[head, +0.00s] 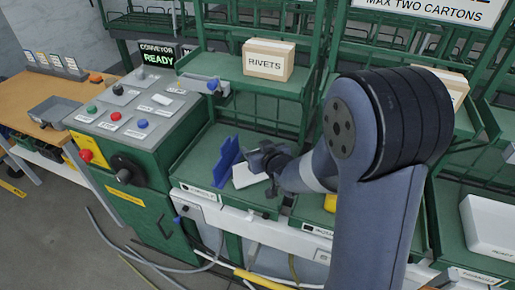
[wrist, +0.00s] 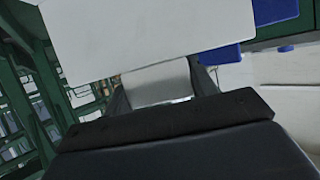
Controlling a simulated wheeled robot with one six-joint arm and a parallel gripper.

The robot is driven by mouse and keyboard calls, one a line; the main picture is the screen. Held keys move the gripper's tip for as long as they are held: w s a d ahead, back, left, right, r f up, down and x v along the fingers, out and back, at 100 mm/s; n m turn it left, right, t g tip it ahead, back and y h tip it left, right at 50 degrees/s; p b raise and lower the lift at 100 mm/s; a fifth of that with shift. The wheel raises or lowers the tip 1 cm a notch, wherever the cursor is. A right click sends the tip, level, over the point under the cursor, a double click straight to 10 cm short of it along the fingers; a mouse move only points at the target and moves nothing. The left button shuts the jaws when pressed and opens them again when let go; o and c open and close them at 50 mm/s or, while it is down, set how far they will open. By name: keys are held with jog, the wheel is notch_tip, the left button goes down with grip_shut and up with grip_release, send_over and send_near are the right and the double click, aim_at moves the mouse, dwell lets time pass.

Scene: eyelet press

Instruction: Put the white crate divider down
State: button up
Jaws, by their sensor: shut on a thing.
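The white crate divider (head: 248,175) is a pale flat panel at the end of my arm, over the green shelf bay in the middle of the head view. In the wrist view the divider (wrist: 150,35) fills the upper middle, in front of the fingers. My gripper (head: 268,165) is shut on it, and the gripper also shows in the wrist view (wrist: 160,85). The divider is just right of a blue upright piece (head: 225,162). I cannot tell whether its lower edge touches the shelf, as the gripper and the picture angle hide this.
A control panel (head: 135,110) with buttons stands left of the bay. A RIVETS carton (head: 268,60) sits on the shelf above. A white bin (head: 490,225) stands at far right. Hoses lie on the floor below. Some bare green shelf shows behind the blue piece.

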jog(key=shift+f+b, duration=0.45)
jog(key=o, duration=1.4)
jog(key=shift+o, duration=0.2)
jog(key=v, duration=1.1)
